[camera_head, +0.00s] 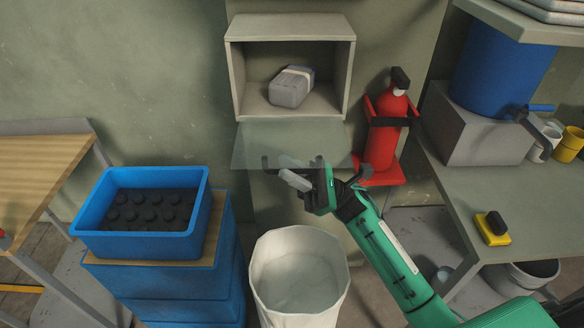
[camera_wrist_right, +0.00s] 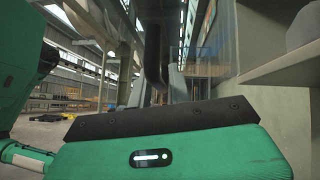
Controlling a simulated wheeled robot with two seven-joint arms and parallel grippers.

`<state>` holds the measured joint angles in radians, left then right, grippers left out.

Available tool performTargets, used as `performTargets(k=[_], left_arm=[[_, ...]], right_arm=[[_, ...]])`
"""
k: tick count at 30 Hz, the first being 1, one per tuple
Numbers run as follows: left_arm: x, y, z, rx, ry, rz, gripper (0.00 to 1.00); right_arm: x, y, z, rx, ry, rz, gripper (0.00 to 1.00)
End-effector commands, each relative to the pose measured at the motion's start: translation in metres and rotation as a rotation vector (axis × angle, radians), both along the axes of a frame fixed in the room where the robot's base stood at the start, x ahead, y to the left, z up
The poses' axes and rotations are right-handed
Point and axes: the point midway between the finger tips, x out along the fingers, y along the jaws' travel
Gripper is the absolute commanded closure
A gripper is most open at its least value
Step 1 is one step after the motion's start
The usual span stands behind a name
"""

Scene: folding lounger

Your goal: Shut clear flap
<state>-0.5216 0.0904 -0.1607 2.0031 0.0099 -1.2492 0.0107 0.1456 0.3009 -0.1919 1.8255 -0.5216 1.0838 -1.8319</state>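A pale open-fronted wall box (camera_head: 290,28) hangs at the upper middle of the head view. Its clear flap (camera_head: 245,147) is open, sticking out from the box's lower front edge. My left gripper is out of view.
A grey block with a pale band (camera_head: 289,90) lies inside the box. A red extinguisher (camera_head: 381,145) hangs close to the flap's right. A white bin (camera_head: 299,272) stands below, and a blue crate (camera_head: 143,241) stands at the left.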

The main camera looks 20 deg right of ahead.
Motion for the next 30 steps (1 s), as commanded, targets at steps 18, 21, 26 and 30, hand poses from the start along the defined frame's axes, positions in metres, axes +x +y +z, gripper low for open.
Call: performTargets(k=[18, 21, 26, 30], left_arm=[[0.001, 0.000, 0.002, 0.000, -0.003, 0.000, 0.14], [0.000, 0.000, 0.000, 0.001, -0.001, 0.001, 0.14], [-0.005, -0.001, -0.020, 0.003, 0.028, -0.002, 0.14], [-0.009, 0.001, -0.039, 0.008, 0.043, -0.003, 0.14]], right_arm=[[-0.001, 0.000, 0.002, 0.003, 0.012, 0.001, 1.00], [-0.001, 0.000, 0.006, 0.010, 0.031, 0.000, 1.00], [-0.004, 0.001, 0.014, 0.025, 0.087, 0.000, 1.00], [-0.005, 0.001, 0.024, 0.044, 0.155, 0.000, 1.00]])
